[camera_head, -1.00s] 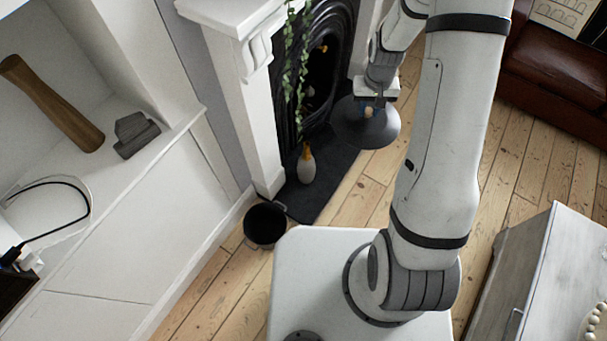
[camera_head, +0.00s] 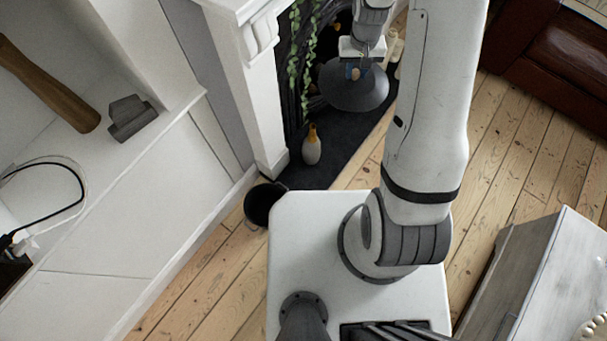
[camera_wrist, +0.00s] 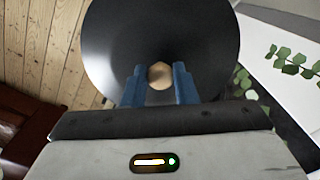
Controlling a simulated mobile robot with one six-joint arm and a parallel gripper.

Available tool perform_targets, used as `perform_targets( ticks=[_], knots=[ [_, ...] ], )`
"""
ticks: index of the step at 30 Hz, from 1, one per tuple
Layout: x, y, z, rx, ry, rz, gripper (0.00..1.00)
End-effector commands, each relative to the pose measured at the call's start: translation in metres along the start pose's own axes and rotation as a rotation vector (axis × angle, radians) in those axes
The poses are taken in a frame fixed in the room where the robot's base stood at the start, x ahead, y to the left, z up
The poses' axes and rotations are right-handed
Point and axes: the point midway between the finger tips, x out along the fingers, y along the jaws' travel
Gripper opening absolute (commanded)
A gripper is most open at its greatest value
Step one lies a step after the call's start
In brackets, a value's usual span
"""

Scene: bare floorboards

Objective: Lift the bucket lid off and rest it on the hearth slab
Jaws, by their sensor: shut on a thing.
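My gripper (camera_head: 356,74) is shut on the wooden knob of the dark round bucket lid (camera_head: 354,92). In the wrist view the two blue fingers of my gripper (camera_wrist: 160,80) stand either side of the pale knob, and the lid (camera_wrist: 160,30) spreads out behind them. The lid is held over or in front of the fireplace; its exact height above the slab cannot be told. The dark hearth slab (camera_head: 341,152) lies on the floor along the fireplace. The black bucket (camera_head: 262,203) stands open on the floorboards beside the slab's near end.
A white and yellow bottle-shaped vase (camera_head: 312,148) stands on the near part of the slab. A trailing plant (camera_head: 297,60) hangs from the white fireplace surround (camera_head: 262,100). A pale object (camera_head: 394,45) stands beyond the lid. A grey cabinet (camera_head: 540,270) is at right.

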Motion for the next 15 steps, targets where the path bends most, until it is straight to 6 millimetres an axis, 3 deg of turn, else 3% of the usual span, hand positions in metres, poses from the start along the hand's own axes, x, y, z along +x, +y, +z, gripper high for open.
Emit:
perform_targets(
  ticks=[4,7,15],
  knots=[
    [0.013,0.002,-0.001,0.002,-0.001,0.0,0.0],
    [0.042,-0.002,-0.004,-0.012,-0.002,0.0,0.0],
    [0.169,-0.025,-0.017,-0.093,-0.004,0.0,0.0]
  ],
)
